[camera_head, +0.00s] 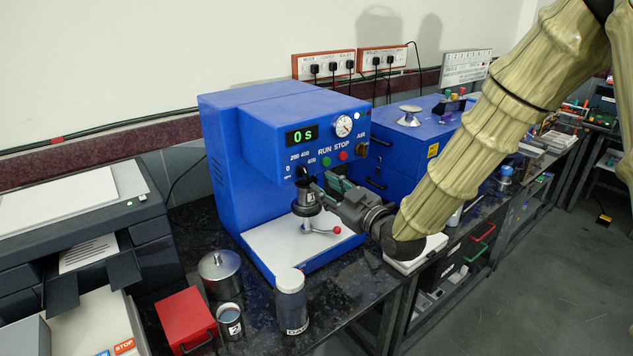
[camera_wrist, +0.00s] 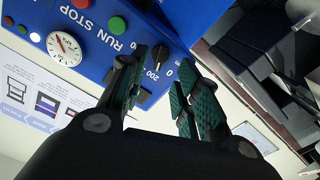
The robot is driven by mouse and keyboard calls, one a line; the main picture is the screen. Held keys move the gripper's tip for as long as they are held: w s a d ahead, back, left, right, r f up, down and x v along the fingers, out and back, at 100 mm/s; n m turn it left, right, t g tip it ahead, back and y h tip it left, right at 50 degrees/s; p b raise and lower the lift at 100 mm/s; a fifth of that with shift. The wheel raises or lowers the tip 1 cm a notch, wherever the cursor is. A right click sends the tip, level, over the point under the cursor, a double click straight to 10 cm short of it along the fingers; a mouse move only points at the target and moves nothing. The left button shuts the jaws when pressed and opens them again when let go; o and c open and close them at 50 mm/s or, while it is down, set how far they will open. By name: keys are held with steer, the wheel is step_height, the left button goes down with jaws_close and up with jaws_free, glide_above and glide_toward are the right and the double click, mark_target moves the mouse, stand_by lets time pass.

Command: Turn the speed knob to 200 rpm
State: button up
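The black speed knob (camera_head: 302,172) is on the front panel of the blue mixer (camera_head: 225,160), under the printed marks 0, 200, 400 and 600 rpm. My gripper (camera_head: 320,188) is in front of the panel, just right of and below the knob. In the wrist view my gripper (camera_wrist: 172,62) is open, its two teal-padded fingers apart. The fingertips are close to the panel beside the 0 and 200 marks. I cannot tell whether they touch the knob.
The panel has a green RUN button (camera_head: 325,161), a red STOP button (camera_head: 343,156), a gauge (camera_head: 343,126) and a display (camera_head: 302,136) reading 0 s. Jars and a red box (camera_head: 186,318) stand in front.

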steer(key=shift+v, duration=2)
steer(key=s+d+f+m+g+h, duration=0.25)
steer(key=s+f, duration=0.25)
steer(key=f, duration=0.6)
steer(key=s+d+f+m+g+h, duration=0.2)
steer(key=s+d+f, duration=0.15)
steer(key=f, duration=0.85)
steer(key=s+d+f+m+g+h, duration=0.25)
steer(key=s+f, duration=0.35)
steer(key=f, duration=0.5)
steer(key=s+d+f+m+g+h, duration=0.1)
steer(key=s+d+f+g, duration=0.1)
steer(key=s+f, duration=0.3)
steer(key=s+d+f+m+g+h, duration=0.1)
steer(key=s+f, duration=0.4)
steer(key=s, duration=0.8)
steer(key=s+d+f+m+g+h, duration=0.1)
steer(key=s+d+f+m+g, duration=0.2)
steer(key=s+f, duration=0.3)
steer(key=s+d+g, duration=0.1)
steer(key=s, duration=0.3)
steer(key=shift+d+g+h, duration=0.2)
steer(key=shift+g+h, duration=0.1)
